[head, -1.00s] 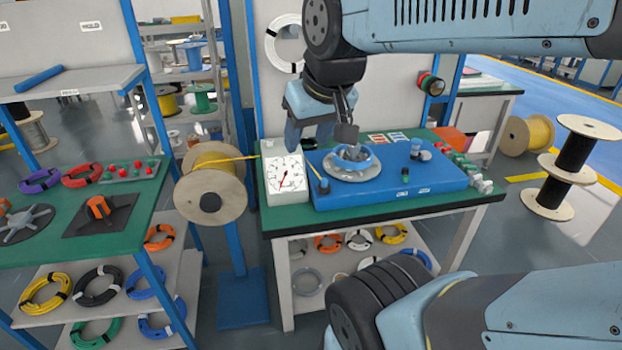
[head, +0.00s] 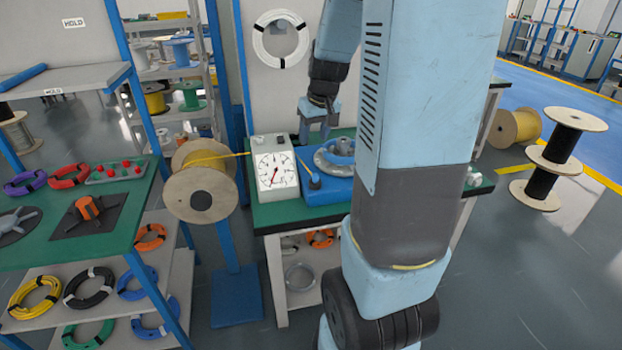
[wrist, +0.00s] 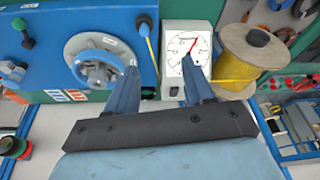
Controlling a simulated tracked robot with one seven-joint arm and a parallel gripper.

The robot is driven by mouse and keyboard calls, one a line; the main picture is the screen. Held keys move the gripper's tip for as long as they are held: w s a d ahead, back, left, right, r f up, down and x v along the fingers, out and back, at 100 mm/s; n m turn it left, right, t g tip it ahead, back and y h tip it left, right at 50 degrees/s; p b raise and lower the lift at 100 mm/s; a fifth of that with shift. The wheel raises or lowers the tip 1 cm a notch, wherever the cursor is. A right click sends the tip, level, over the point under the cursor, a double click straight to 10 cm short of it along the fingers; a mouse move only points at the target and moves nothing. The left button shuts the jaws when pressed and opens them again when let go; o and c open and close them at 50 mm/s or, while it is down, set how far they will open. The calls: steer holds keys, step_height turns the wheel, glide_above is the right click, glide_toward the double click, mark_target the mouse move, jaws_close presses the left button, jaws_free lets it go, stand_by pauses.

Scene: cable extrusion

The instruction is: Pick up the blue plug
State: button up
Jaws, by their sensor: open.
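A small dark-blue piece at the end of a short yellow lead, likely the blue plug (head: 314,182), sits at the left end of the blue panel unit (head: 330,194) beside the white gauge box. It also shows at the top of the wrist view (wrist: 146,21), though too small to make out fully. My gripper (head: 315,135) hangs above the bench behind the gauge box and panel, apart from the blue piece. In the wrist view my gripper (wrist: 159,66) is open, nothing held between its fingers. My arm hides the panel's right part in the head view.
The white gauge box (head: 278,178) stands close left of the panel. A round grey dial (wrist: 95,62) sits on the panel. A wooden spool of yellow cable (head: 203,180) stands left of the green bench (head: 262,218).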

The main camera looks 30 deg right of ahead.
mark_target(315, 175)
steer(key=shift+d+x, duration=0.6)
steer(key=shift+x, duration=2.35)
steer(key=shift+d+x, duration=0.55)
steer(key=shift+x, duration=2.35)
steer(key=shift+d+x, duration=0.6)
steer(key=shift+x, duration=2.35)
steer(key=shift+s, duration=0.1)
steer(key=shift+c, duration=0.3)
jaws_close()
